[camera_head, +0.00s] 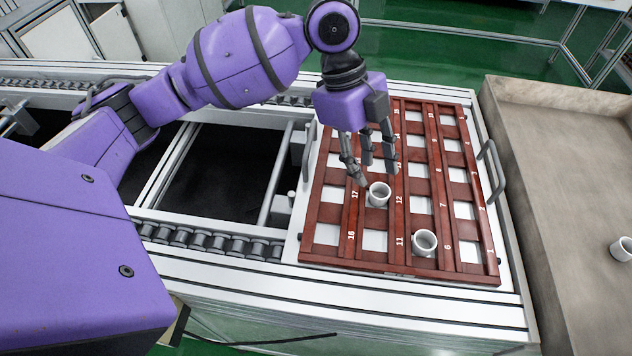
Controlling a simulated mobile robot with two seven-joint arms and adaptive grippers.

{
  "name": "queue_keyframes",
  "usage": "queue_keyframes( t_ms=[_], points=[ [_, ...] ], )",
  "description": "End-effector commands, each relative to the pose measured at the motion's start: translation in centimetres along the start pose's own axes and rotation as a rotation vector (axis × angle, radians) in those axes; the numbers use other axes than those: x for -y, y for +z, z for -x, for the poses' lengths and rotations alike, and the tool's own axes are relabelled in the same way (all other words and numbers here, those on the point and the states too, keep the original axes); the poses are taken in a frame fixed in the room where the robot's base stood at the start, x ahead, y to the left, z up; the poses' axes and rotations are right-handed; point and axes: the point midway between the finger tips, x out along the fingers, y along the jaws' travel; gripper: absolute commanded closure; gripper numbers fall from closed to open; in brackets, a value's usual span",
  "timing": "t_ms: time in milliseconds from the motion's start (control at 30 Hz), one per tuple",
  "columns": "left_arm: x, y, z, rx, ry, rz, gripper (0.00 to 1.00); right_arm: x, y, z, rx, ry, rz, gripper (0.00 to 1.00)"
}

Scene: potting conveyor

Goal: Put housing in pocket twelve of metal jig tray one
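The dark red jig tray (396,267) has a grid of numbered pockets with pale floors. A white ring-shaped housing (379,197) stands upright in the pocket beside the number 12. A second white housing (424,243) stands in the front-row pocket beside the number 6. My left gripper (376,178) points down just above and behind the housing by number 12. Its fingers are spread, with nothing held between them. One fingertip is close to that housing's rim; I cannot tell whether it touches. My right gripper is not in view.
A third white housing (622,249) stands in the wide beige bin (552,200) on the right. The tray sits on a pale carrier with a metal handle (493,170) on the right side. Conveyor rollers (208,241) run to the left.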

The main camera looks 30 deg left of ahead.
Motion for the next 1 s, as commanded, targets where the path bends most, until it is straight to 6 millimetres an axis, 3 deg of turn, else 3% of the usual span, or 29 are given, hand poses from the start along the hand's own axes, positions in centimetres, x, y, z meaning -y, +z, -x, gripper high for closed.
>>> queue_keyframes(
  t_ms=[100,333,1000],
  points=[
    [0.2,-0.2,3.1,-0.001,-0.008,-0.004,0.62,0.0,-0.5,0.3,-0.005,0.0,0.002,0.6],
    [0.2,-0.3,6.5,-0.004,-0.008,-0.006,0.62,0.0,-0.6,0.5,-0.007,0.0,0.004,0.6],
    [0.2,-0.4,7.2,-0.007,-0.008,-0.008,0.62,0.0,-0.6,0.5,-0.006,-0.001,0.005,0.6]
  ],
)
